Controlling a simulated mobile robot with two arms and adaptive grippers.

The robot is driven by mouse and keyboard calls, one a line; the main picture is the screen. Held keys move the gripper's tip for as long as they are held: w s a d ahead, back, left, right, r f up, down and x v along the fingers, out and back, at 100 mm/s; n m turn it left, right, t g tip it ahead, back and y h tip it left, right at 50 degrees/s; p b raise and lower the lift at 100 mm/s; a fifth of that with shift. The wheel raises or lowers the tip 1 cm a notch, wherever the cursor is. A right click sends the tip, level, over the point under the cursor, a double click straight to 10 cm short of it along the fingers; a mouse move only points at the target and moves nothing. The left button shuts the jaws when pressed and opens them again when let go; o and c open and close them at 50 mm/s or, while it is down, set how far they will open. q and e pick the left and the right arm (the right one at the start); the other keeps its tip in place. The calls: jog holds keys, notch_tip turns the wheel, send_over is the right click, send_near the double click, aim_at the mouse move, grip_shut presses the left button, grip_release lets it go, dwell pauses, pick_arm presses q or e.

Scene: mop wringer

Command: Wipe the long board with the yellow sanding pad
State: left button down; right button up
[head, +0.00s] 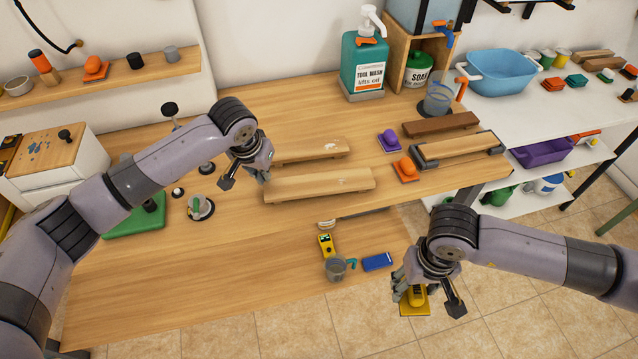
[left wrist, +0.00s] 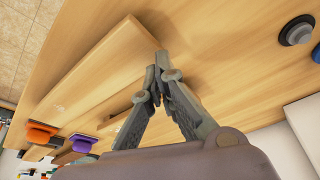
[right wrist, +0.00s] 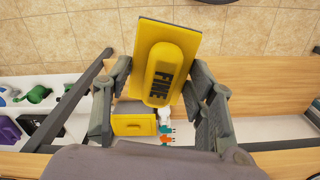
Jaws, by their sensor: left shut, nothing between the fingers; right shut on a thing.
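The long board (head: 330,184) is a pale wooden plank lying on the workbench, with a shorter, marked plank (head: 312,150) behind it. My left gripper (head: 264,177) is shut and empty at the long board's left end. In the left wrist view its closed tips (left wrist: 157,68) are close to a corner of the board (left wrist: 90,78); I cannot tell whether they touch. My right gripper (head: 406,294) is shut on the yellow sanding pad (head: 414,306), off the bench's right front side and apart from the board. In the right wrist view the pad (right wrist: 168,62) shows a handle marked FINE.
A purple-knobbed pad (head: 388,140) and an orange-knobbed pad (head: 405,168) lie right of the boards. A yellow meter (head: 326,246), grey mug (head: 336,269) and blue block (head: 377,262) sit on a lower surface in front. The bench's left front is clear.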

pick_arm(q)
jog(key=shift+f, duration=0.4)
jog(key=shift+r, duration=0.15)
pick_arm(e)
jog(key=shift+r, duration=0.1)
